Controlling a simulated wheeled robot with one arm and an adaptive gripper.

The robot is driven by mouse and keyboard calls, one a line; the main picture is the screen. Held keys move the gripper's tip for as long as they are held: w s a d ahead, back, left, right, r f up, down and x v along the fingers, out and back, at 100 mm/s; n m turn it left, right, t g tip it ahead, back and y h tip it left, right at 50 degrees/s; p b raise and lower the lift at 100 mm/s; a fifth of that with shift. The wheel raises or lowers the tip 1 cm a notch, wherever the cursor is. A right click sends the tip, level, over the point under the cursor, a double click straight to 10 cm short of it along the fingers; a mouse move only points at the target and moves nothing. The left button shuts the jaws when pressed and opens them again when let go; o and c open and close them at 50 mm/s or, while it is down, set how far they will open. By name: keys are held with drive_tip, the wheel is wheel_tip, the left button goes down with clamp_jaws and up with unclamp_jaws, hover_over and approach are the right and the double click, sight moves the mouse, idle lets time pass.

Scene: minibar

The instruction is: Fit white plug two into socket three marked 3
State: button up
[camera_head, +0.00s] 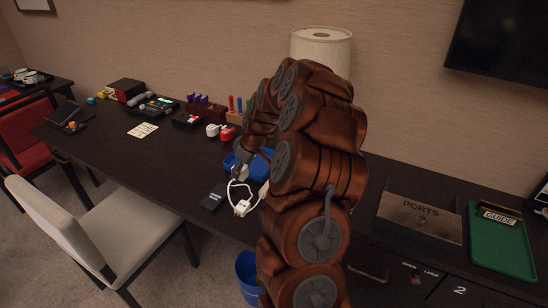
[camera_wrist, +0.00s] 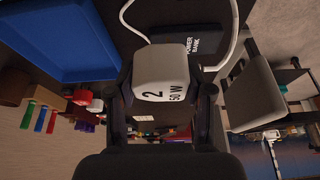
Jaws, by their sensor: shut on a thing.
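White plug two (camera_wrist: 160,68), a block marked "2" and "50 W", sits between the two fingers of my gripper (camera_wrist: 165,88) in the wrist view. The gripper is shut on it. In the head view my gripper (camera_head: 241,163) is over the desk beside the blue tray, and my arm hides part of it. A white cable (camera_head: 232,184) loops below the gripper to a small white piece (camera_head: 242,207) near the desk's front edge. I cannot make out socket three or a mark 3 in either view.
A dark power bank (camera_head: 214,196) lies left of the cable; the blue tray (camera_head: 262,166) is behind. Red and white plugs (camera_head: 218,131) stand farther back. A PORTS panel (camera_head: 420,216) and green tray (camera_head: 501,250) are at right. A pale chair (camera_head: 130,220) stands in front.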

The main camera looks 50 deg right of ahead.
drive_tip(key=s+d+p, duration=0.1)
drive_tip(key=s+d, duration=0.5)
drive_tip(key=d, duration=0.3)
drive_tip(key=shift+d+r+n, duration=0.2)
drive_tip(key=shift+d+n, duration=0.1)
drive_tip(key=shift+f+b, duration=0.2)
drive_tip(key=shift+b, duration=0.6)
drive_tip(key=shift+f+b, duration=1.8)
drive_tip(key=shift+f, duration=0.9)
drive_tip(key=shift+b, duration=1.55)
drive_tip(key=shift+f+b, duration=1.3)
drive_tip(key=shift+f, duration=0.15)
drive_tip(key=o, duration=1.4)
drive_tip(key=shift+c, duration=0.2)
